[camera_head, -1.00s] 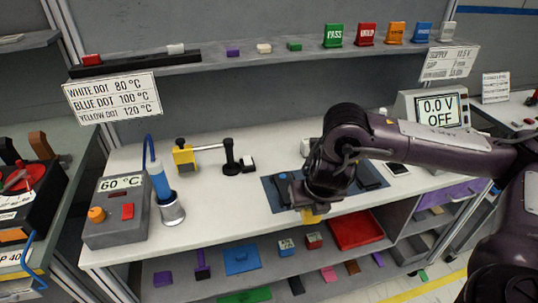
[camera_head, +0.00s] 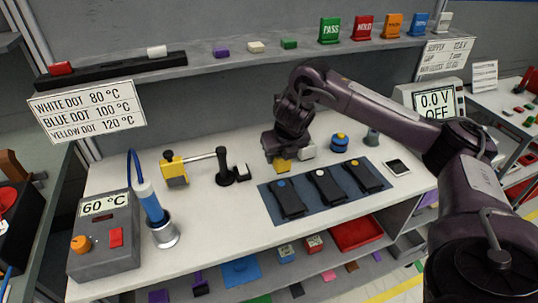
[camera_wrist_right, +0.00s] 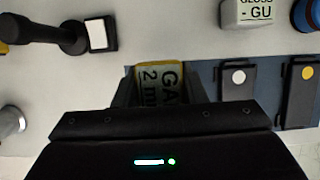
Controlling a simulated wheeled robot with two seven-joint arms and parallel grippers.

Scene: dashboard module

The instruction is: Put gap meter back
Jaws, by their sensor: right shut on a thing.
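The gap meter (camera_head: 283,167) is a small yellow block under my right gripper (camera_head: 283,160), behind the back left edge of the blue mat. In the right wrist view its labelled face (camera_wrist_right: 160,78), reading "GA" and "2 m", shows between the fingers. My right gripper (camera_wrist_right: 158,92) is shut on it. I cannot tell whether the meter touches the table. A white gloss meter (camera_head: 307,152) stands just right of it and also shows in the right wrist view (camera_wrist_right: 250,14). My left gripper is not in view.
The blue mat (camera_head: 268,198) holds three dark pieces with blue, white and yellow dots.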

